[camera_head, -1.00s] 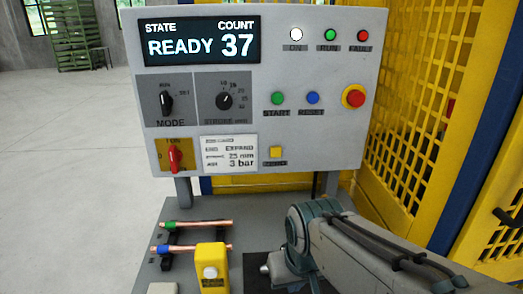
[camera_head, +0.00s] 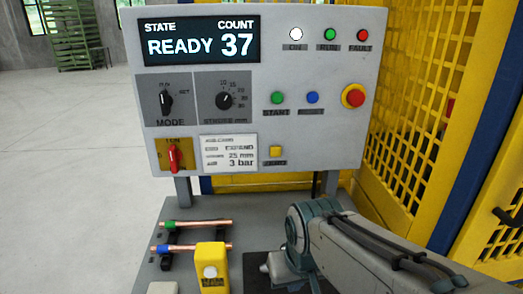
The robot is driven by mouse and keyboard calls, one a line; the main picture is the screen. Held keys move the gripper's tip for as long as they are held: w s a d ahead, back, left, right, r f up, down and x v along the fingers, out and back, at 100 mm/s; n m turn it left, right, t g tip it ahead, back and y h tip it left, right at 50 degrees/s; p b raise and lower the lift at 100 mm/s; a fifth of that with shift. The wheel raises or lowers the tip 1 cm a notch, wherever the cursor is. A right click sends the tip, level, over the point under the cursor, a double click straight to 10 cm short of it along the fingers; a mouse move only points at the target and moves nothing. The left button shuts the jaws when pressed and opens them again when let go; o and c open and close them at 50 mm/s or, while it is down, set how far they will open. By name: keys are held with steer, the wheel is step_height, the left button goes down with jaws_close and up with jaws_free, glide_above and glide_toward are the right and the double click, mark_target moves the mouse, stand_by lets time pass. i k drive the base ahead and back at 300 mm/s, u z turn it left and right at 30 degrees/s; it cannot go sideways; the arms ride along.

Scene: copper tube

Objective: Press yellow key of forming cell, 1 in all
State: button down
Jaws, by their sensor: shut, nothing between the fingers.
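The forming cell's control panel (camera_head: 300,65) stands upright and faces me. Nothing covers the key. My arm reaches in from the lower right and bends down in front of the bench, below and right of the key and apart from it. My gripper is out of the picture, below the bottom edge.
The display (camera_head: 202,41) reads READY and 37. A red emergency button (camera_head: 355,96) is at the panel's right. On the grey bench, two copper tubes (camera_head: 205,247) lie on a rack beside a yellow box (camera_head: 211,258) with a white button. A yellow mesh guard (camera_head: 420,110) stands right.

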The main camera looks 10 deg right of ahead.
mark_target(275, 151)
steer(key=z, duration=3.2)
steer(key=k, duration=0.75)
steer(key=u, duration=1.8)
